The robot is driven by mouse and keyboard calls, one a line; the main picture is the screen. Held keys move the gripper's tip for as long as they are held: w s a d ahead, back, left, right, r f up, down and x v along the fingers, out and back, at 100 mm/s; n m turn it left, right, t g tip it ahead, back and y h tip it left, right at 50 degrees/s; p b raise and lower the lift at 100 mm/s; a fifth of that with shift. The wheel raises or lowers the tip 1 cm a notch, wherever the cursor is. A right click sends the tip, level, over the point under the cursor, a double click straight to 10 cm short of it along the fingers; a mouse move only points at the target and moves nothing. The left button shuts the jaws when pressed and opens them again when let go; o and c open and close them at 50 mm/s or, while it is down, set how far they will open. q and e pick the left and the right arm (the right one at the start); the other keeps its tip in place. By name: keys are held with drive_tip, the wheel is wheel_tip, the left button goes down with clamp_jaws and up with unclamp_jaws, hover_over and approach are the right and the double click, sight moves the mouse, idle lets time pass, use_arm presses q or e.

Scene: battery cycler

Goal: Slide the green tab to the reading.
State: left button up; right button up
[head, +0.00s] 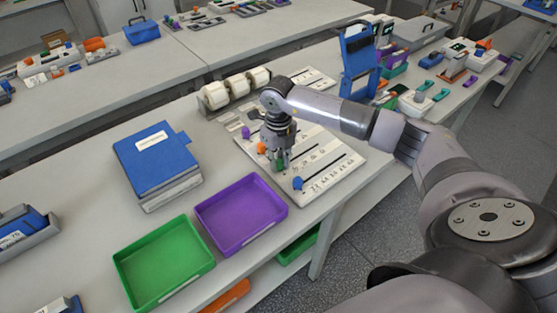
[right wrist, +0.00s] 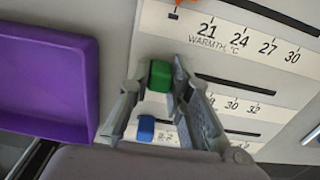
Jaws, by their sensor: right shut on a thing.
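The white slider board (head: 343,160) lies on the bench with several slots and printed scales. My right gripper (head: 281,161) is over its left part, shut on the green tab (right wrist: 160,75), which sits between the fingertips at the left end of its slot. To its right the slot (right wrist: 235,87) runs empty, with numbers including 30 and 32 below it. The row above reads 21, 24, 27, 30 and "WARMTH, °C". The blue tab (head: 298,183) and orange tab (head: 261,148) are in neighbouring slots; a purple tab (head: 245,132) is farther back. My left gripper is not in view.
A purple tray (head: 275,222) and a green tray (head: 203,274) stand left of the board. A blue binder (head: 155,150) lies behind them. White rolls (head: 237,86) on a holder and an upright blue clipboard-like stand (head: 357,65) are behind the board. The bench edge runs close in front.

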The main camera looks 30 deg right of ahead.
clamp_jaws()
drive_tip(key=d, duration=0.1)
drive_tip(key=d+b, duration=0.1)
drive_tip(key=d, duration=0.1)
drive_tip(key=shift+w+d+f+b, duration=0.1)
drive_tip(key=shift+w+d+b, duration=0.05)
drive_tip(key=shift+d+b, duration=0.15)
drive_tip(key=shift+d, duration=0.1)
drive_tip(key=o, duration=0.8)
unclamp_jaws()
drive_tip(key=shift+r, duration=0.25)
wheel_tip(320, 180, up, 12)
drive_tip(key=shift+f, duration=0.15)
